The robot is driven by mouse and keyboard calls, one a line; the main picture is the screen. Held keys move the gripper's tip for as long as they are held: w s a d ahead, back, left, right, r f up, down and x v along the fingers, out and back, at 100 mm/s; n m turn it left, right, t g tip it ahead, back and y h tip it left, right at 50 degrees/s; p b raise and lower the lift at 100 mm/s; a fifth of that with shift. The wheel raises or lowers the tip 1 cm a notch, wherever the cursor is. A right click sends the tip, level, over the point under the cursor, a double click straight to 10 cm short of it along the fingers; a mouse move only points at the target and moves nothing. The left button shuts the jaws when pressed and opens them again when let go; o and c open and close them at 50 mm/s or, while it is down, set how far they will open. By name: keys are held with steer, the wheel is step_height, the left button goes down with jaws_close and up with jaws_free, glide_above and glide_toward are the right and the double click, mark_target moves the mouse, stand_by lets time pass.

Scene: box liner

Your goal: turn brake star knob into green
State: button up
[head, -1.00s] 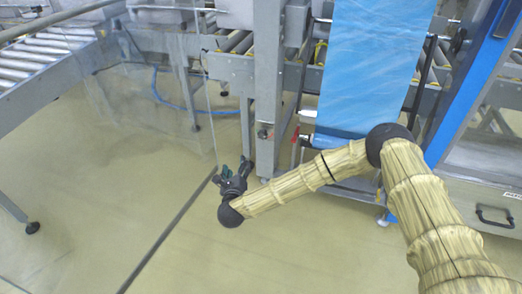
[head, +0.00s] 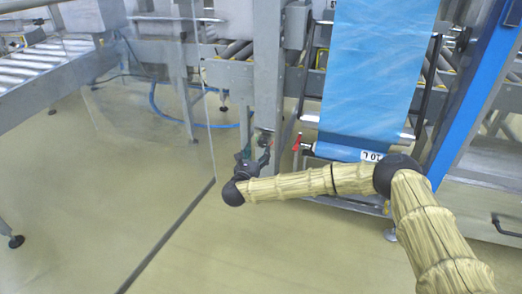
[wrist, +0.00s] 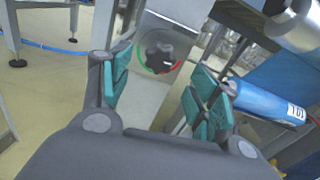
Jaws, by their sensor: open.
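The brake star knob (wrist: 160,54) is dark, on a grey metal post, inside a ring with green at the left and red at the lower right. A small pale mark shows on its lower right side. My gripper (wrist: 162,88) is open, with a green-padded finger on each side of the view. The knob is ahead of the fingers, between them in the picture, and they appear apart from it. In the head view my gripper (head: 254,160) is just in front of the post, below the knob (head: 265,139), which is small and partly hidden.
A blue film roll (head: 340,152) hangs to the right of the post (head: 268,70), with a red handle (head: 297,142) at its left end. A clear panel (head: 165,110) stands to the left. The floor (head: 90,200) in front is open.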

mark_target(262, 144)
steer(key=shift+b+x, duration=0.75)
steer(key=shift+x, duration=1.7)
steer(key=c, duration=1)
